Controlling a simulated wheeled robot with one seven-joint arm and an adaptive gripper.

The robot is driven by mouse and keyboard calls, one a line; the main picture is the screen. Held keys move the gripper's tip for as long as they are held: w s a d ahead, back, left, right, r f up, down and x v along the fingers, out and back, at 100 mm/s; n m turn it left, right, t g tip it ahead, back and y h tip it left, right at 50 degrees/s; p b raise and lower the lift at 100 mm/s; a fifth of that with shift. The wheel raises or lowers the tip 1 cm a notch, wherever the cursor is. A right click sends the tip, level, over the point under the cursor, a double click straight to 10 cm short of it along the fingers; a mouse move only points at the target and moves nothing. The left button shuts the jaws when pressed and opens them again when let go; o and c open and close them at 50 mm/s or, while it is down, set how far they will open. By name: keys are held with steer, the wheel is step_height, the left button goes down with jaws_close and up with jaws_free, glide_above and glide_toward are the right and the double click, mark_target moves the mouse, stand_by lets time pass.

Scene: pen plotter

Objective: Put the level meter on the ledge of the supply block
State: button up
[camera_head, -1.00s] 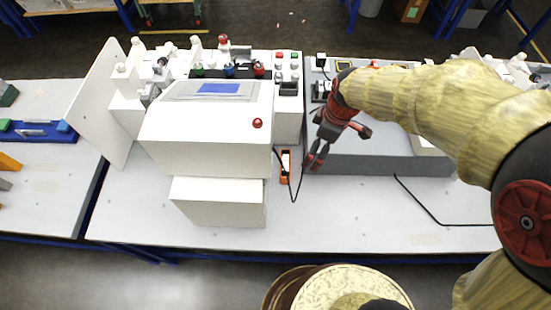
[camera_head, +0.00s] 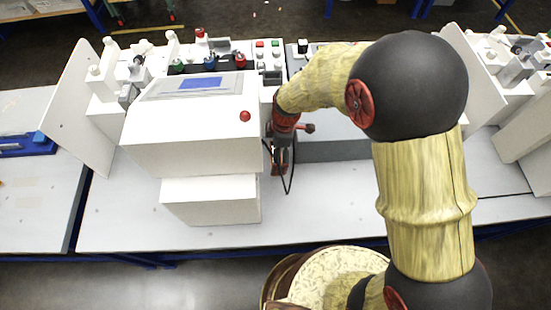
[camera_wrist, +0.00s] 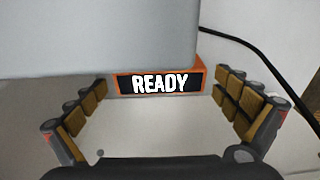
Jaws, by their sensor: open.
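An orange-framed device with a dark READY display, which I take to be the level meter (camera_wrist: 160,82), sits on the pale table top in the wrist view. It lies close beside a pale block face. My gripper (camera_wrist: 160,112) is open there, its padded fingers spread to either side with the display between and beyond them, apart from it. In the head view my gripper (camera_head: 279,166) is low beside the white machine and covers most of the meter. The grey block (camera_head: 335,150) to the right, perhaps the supply block, is partly behind my arm; its ledge cannot be made out.
The white machine (camera_head: 190,150) with a blue screen and red button stands close on the left. A black cable (camera_head: 291,178) loops by my gripper; a cable (camera_wrist: 250,45) also passes at right in the wrist view. The front table strip (camera_head: 330,205) is clear.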

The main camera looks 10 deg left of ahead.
steer(key=shift+a+f, duration=0.1)
steer(key=shift+f, duration=0.7)
steer(key=shift+r, duration=0.1)
steer(key=shift+c, duration=0.7)
steer(key=c, duration=1.1)
steer(key=shift+r, duration=0.15)
